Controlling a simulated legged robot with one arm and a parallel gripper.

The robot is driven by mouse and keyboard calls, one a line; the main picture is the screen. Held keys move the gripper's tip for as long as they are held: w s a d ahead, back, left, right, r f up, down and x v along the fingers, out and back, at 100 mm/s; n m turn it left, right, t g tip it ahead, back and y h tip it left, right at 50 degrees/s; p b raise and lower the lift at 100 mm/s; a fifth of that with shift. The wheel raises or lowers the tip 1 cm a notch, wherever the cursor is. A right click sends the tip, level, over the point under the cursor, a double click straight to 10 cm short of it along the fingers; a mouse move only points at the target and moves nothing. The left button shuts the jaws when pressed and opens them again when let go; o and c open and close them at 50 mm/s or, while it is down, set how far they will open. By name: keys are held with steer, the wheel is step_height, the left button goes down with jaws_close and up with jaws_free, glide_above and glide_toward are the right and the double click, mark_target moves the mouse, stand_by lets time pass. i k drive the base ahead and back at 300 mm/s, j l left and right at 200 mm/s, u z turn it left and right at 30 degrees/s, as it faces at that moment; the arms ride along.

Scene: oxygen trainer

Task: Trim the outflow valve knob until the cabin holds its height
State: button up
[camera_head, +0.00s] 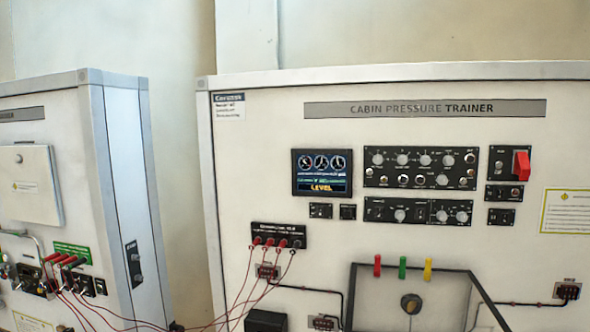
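The cabin pressure trainer (270,115) is a pale upright panel facing me. Its small screen (321,172) shows three round dials and the yellow word LEVEL; the finer text is too small to read. To its right are an upper black panel (420,167) with several grey knobs and a lower black panel (418,211) with a few more. A single dark round knob (411,304) sits lower down inside a dark frame. The labels are too small to tell which knob is the outflow valve knob. My gripper is not in view.
A red guarded switch (521,165) is at the upper right. Red leads run from a black socket block (278,236) down and left. Red, green and yellow tabs (402,267) top the dark frame (368,296). Another cabinet (125,205) stands at left, with a gap between.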

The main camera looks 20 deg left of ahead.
mark_target(441, 179)
steer(key=i+j+u, duration=0.55)
steer(key=i+u, duration=0.25)
steer(key=k, duration=0.1)
